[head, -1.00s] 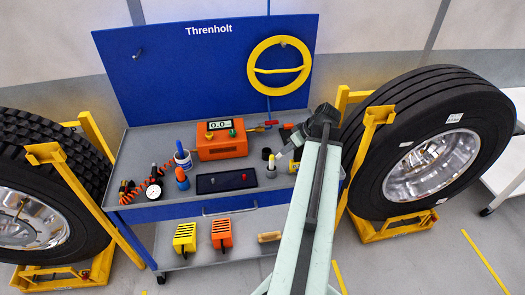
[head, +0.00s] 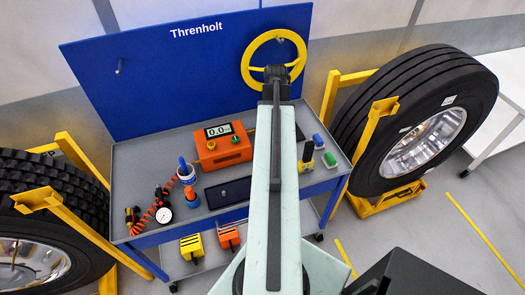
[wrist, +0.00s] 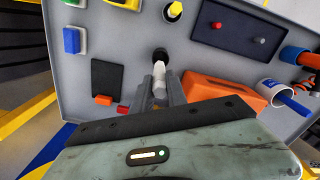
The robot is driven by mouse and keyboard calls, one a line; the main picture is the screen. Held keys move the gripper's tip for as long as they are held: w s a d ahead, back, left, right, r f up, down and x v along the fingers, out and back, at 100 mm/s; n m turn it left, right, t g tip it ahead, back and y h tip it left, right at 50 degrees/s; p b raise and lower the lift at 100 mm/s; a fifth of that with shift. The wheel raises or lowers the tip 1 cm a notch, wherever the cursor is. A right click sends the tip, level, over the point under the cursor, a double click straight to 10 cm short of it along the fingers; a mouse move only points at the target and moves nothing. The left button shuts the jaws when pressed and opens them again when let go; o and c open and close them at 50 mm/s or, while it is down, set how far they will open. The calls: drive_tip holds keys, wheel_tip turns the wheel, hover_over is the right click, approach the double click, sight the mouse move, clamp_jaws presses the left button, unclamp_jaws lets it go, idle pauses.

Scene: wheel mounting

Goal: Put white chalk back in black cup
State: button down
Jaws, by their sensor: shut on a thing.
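My gripper (wrist: 160,92) is shut on a white chalk (wrist: 160,76) in the wrist view. The chalk sticks out past the fingertips. Its tip overlaps the near rim of the black cup (wrist: 160,55), and I cannot tell whether it is inside the opening or above it. In the head view my arm covers the cup, the chalk and the fingers.
An orange box with a display (head: 226,147) stands close beside my gripper. Large tyres (head: 415,120) flank the bench.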

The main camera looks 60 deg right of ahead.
drive_tip(key=shift+w, duration=0.15)
drive_tip(key=shift+f+b, duration=0.45)
drive_tip(key=shift+b, duration=0.05)
wheel_tip(320, 180, down, 9)
drive_tip(key=b, duration=0.9)
drive_tip(key=shift+f, duration=0.15)
drive_tip(key=shift+r, duration=0.3)
drive_tip(key=shift+f, duration=0.25)
drive_tip(key=c, duration=1.3)
unclamp_jaws()
drive_tip(key=shift+r, duration=0.1)
drive_tip(key=r+p, duration=0.8)
drive_tip(key=shift+d, duration=0.2)
drive_tip(key=shift+f, duration=0.1)
